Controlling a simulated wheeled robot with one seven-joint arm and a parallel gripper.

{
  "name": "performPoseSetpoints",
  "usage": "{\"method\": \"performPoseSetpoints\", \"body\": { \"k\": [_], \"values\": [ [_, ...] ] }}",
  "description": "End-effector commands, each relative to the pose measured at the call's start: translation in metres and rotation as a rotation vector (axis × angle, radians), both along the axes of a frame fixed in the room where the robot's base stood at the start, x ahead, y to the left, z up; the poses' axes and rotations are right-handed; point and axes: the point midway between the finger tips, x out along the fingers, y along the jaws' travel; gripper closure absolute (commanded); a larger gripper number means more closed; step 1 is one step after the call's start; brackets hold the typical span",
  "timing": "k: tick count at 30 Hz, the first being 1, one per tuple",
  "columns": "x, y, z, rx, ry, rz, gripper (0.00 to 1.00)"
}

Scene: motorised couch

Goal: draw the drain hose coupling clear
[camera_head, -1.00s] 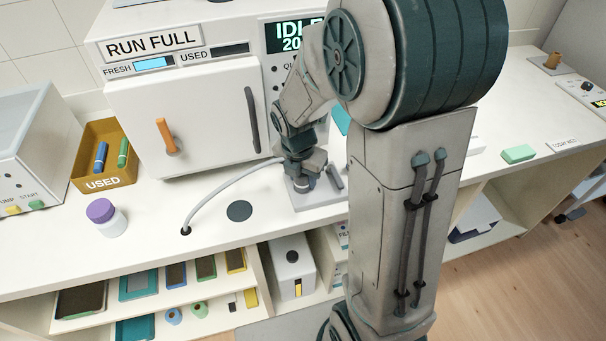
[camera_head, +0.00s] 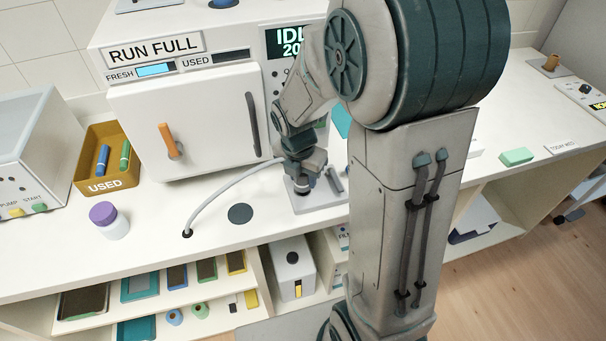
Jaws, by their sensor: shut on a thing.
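The drain hose (camera_head: 225,183) is a pale grey tube. It rises from a dark hole in the white counter and curves right to my gripper. My gripper (camera_head: 301,183) points down over a grey metal plate (camera_head: 318,198) in front of the white machine (camera_head: 187,122). It is shut on the hose's coupling end, which is mostly hidden by the fingers. I cannot tell whether the coupling still touches the fitting on the plate. A short grey lever (camera_head: 334,180) stands on the plate just right of my gripper.
A purple-capped jar (camera_head: 109,221) stands at left, near the yellow USED bin (camera_head: 106,160). A dark round disc (camera_head: 240,213) lies on the counter left of the plate. The machine's door has an orange handle (camera_head: 169,141). My arm hides the counter's middle right.

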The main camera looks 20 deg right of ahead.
Motion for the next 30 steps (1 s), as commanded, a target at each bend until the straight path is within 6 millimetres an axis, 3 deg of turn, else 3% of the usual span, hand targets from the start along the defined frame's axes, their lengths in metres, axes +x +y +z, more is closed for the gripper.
{"method": "performPoseSetpoints", "body": {
  "k": [20,30],
  "values": [
    [0.0,0.0,0.022,0.0,0.0,0.0,1.0],
    [0.0,0.0,0.023,0.0,0.0,0.0,1.0]
  ]
}}
